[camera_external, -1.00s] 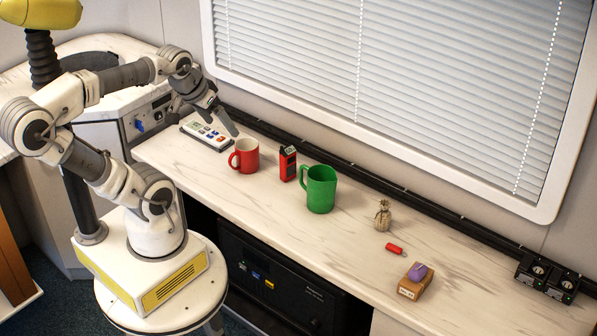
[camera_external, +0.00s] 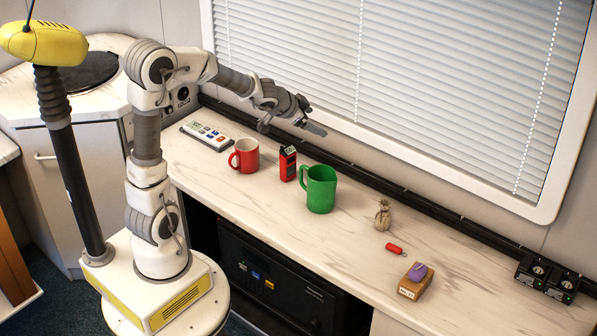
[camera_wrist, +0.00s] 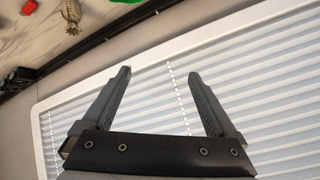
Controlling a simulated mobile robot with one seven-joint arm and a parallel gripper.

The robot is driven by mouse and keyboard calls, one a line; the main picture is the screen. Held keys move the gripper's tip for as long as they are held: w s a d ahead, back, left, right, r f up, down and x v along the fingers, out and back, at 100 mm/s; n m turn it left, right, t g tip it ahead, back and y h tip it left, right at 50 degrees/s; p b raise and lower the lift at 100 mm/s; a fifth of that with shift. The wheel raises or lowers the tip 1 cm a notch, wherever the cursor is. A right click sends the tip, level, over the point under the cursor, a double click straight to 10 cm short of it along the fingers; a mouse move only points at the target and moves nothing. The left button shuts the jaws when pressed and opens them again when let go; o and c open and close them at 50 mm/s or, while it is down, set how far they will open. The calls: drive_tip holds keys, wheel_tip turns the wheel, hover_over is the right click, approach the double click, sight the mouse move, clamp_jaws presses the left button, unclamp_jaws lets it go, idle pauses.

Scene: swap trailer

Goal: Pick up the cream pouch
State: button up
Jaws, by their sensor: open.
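The cream pouch (camera_external: 383,216) is a small sack tied at the neck, standing upright on the marble-look counter (camera_external: 345,236), right of the green mug. In the wrist view the pouch (camera_wrist: 71,14) shows near the top edge, left of centre. My gripper (camera_external: 318,129) is open and empty, raised above the counter near the window, left of the pouch and well apart from it. In the wrist view the two fingers of my gripper (camera_wrist: 160,80) are spread in front of the blinds, with nothing between them.
A green mug (camera_external: 320,189), a red and black device (camera_external: 287,164) and a red mug (camera_external: 245,156) stand left of the pouch. A red capsule-shaped item (camera_external: 395,249) and a box (camera_external: 411,287) with a purple item (camera_external: 418,272) lie nearer the front. A black rail (camera_external: 440,209) runs behind.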

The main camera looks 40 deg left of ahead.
drive_tip(key=w+d+f+m+h+b, duration=0.3)
drive_tip(key=w+d+f+h, duration=0.15)
drive_tip(key=d+f, duration=0.4)
drive_tip(key=m+g+h+b, duration=0.2)
drive_tip(key=h+b, duration=0.3)
approach(383, 217)
drive_tip(key=w+d+f, duration=0.1)
drive_tip(key=w+f, duration=0.1)
drive_tip(key=w, duration=0.1)
drive_tip(key=w+d+f, duration=0.1)
drive_tip(key=shift+w+d+f, duration=0.1)
drive_tip(key=shift+w+d, duration=0.15)
drive_tip(key=shift+d, duration=0.1)
drive_tip(key=x, duration=0.2)
drive_tip(key=f+b+x, duration=0.1)
drive_tip(key=x, duration=0.1)
drive_tip(key=shift+s, duration=0.15)
drive_tip(key=shift+w+d+f, duration=0.15)
drive_tip(key=shift+w+d, duration=0.2)
drive_tip(key=shift+d, duration=0.1)
drive_tip(key=c, duration=1.4)
drive_tip(key=shift+c, duration=0.2)
